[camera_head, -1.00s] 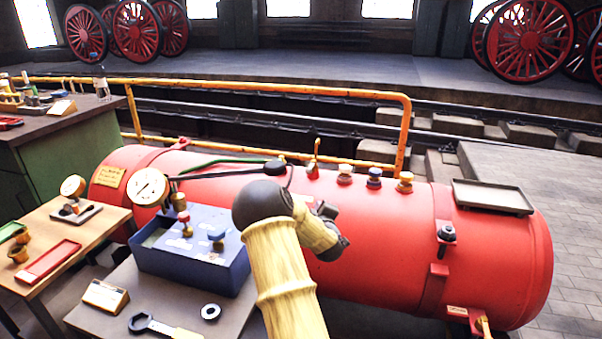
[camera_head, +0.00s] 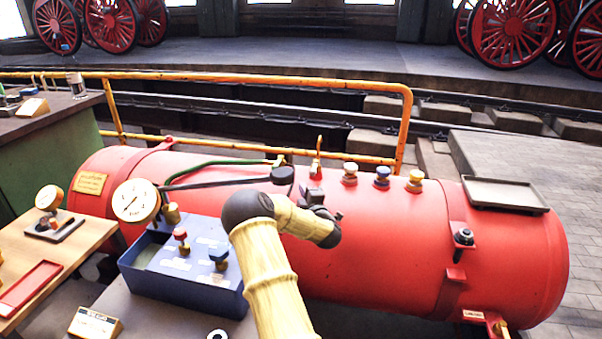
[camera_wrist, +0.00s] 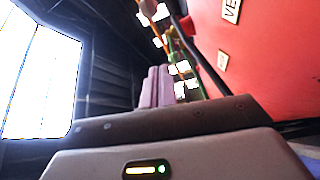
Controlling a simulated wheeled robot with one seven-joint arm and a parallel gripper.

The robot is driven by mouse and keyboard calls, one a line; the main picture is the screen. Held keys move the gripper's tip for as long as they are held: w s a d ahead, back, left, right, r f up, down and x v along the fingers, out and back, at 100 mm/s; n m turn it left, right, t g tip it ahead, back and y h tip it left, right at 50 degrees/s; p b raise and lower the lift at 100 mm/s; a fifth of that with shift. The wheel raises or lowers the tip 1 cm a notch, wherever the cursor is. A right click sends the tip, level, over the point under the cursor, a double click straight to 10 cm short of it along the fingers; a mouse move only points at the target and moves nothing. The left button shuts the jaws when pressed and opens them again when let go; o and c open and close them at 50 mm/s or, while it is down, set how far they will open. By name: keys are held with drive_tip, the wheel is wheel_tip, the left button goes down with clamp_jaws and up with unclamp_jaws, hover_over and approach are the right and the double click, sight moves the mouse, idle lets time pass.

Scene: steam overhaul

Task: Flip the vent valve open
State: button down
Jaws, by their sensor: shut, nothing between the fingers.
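In the wrist view the fingers (camera_wrist: 158,86) are together and empty. A label reading "VE" (camera_wrist: 231,10), cut off by the frame, shows on the red boiler there.
A yellow railing (camera_head: 250,82) runs behind. A blue box (camera_head: 190,275) stands in front.

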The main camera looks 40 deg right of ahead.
sight(314, 167)
drive_tip(key=shift+s+r, duration=0.1)
drive_tip(key=b+x, duration=0.1)
drive_tip(key=x, duration=0.9)
drive_tip(key=shift+b, duration=0.4)
drive_tip(key=shift+s+d+f+b, duration=0.2)
drive_tip(key=shift+s+d, duration=0.2)
drive_tip(key=shift+d, duration=0.2)
drive_tip(key=shift+s+d+f+b, duration=0.1)
drive_tip(key=shift+s+d+f, duration=0.1)
drive_tip(key=shift+s+d, duration=0.55)
drive_tip(key=shift+d, duration=0.2)
drive_tip(key=shift+a, duration=0.1)
